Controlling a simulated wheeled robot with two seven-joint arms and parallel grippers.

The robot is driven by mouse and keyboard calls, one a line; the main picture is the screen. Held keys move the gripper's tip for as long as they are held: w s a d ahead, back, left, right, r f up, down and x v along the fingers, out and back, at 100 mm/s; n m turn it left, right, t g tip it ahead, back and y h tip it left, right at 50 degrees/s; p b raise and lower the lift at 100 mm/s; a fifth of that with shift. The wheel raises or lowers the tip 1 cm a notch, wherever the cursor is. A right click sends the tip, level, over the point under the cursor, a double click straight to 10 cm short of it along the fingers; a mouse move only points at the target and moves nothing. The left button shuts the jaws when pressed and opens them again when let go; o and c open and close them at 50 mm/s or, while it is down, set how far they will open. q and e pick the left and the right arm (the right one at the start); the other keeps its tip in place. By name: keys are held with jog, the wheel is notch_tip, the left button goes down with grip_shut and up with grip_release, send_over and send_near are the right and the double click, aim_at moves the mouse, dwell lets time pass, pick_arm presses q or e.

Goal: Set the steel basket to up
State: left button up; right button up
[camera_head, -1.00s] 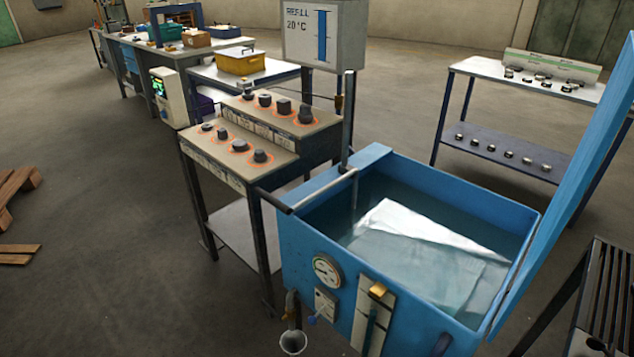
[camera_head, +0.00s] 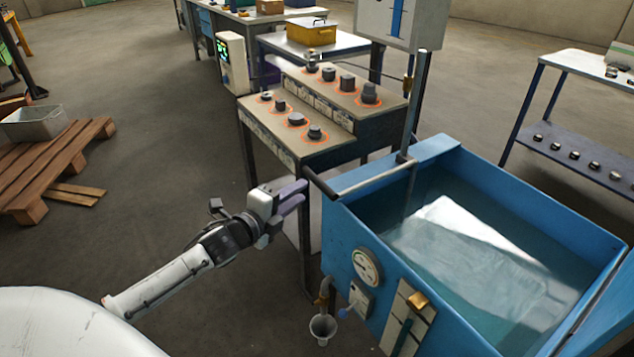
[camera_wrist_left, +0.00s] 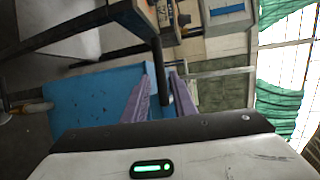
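A blue tank (camera_head: 349,226) filled with water stands at the right in the head view. No basket can be made out in the water; a bright pale patch (camera_head: 455,235) shows there, perhaps a reflection. A lever with a black grip (camera_head: 320,184) and a metal bar (camera_head: 375,178) runs from the tank's upright post over its near left corner. My left gripper (camera_head: 304,193) is open just left of the black grip. In the left wrist view the dark grip (camera_wrist_left: 160,75) appears between the open purple fingers (camera_wrist_left: 160,103); contact cannot be told. My right gripper is not in view.
A control table with several knobs (camera_head: 315,133) stands close behind my left gripper. A gauge (camera_head: 367,266) and a drain pipe (camera_head: 325,290) over a cup (camera_head: 323,328) are on the tank's front. A wooden pallet (camera_head: 50,172) with a grey bin (camera_head: 35,123) lies left. Floor between is clear.

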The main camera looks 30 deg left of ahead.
aim_at(315, 183)
pick_arm(q)
jog(key=w, duration=0.3)
jog(key=w+f, duration=0.1)
jog(key=w, duration=0.4)
jog(key=shift+w+d+f, duration=0.1)
jog(key=shift+w+f, duration=0.25)
grip_shut()
